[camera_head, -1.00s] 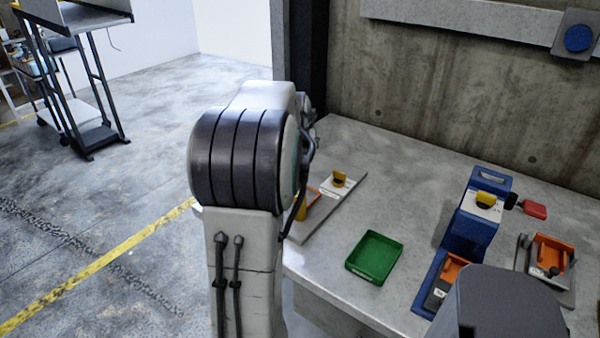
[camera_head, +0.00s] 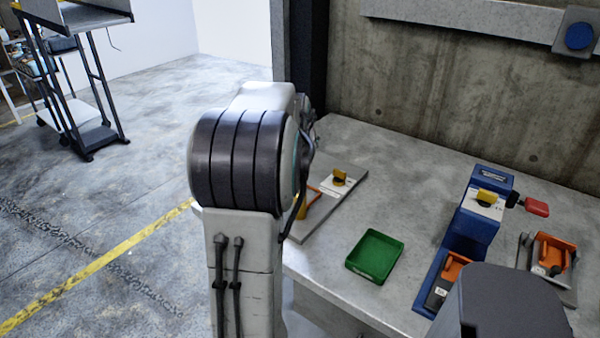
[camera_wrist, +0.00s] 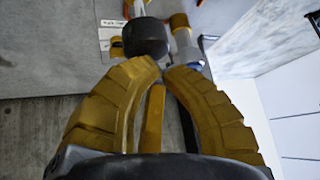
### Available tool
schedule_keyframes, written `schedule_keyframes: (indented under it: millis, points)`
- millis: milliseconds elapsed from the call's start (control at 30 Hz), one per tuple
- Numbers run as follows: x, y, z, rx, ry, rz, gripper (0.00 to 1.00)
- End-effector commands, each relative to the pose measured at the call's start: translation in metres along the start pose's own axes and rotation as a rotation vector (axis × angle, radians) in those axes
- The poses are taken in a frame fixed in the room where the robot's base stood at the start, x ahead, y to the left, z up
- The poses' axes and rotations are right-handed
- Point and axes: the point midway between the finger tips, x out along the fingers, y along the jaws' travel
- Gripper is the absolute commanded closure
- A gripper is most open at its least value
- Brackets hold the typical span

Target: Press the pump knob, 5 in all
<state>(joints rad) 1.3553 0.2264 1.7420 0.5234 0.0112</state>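In the wrist view, my gripper (camera_wrist: 161,66) has its two thick yellow fingers drawn together, tips almost meeting, with nothing seen between them. A round black knob (camera_wrist: 145,37) lies just beyond the fingertips, slightly left; I take it to be the pump knob. I cannot tell whether the tips touch it. In the head view, my arm hides the gripper and this knob. A grey board (camera_head: 329,217) stands beside my arm, with a yellow switch (camera_head: 340,177) and a partly hidden orange part (camera_head: 314,207).
A green tray (camera_head: 374,256) sits mid-bench. To its right are a blue unit (camera_head: 470,232) with a red handle (camera_head: 536,207) and an orange device (camera_head: 554,252). A concrete wall (camera_head: 460,95) bounds the bench (camera_head: 400,160) behind. A cart (camera_head: 82,100) stands far left.

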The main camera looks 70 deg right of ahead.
Motion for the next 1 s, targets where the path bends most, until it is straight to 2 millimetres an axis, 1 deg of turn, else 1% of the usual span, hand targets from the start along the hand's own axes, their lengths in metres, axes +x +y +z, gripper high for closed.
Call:
schedule_keyframes:
  millis: [433,1000]
  points:
    - [0.0002,-0.0001,0.0002,0.0,0.0,0.0,1.0]
    - [0.0051,0.0,0.004,0.0,-0.001,0.0,1.0]
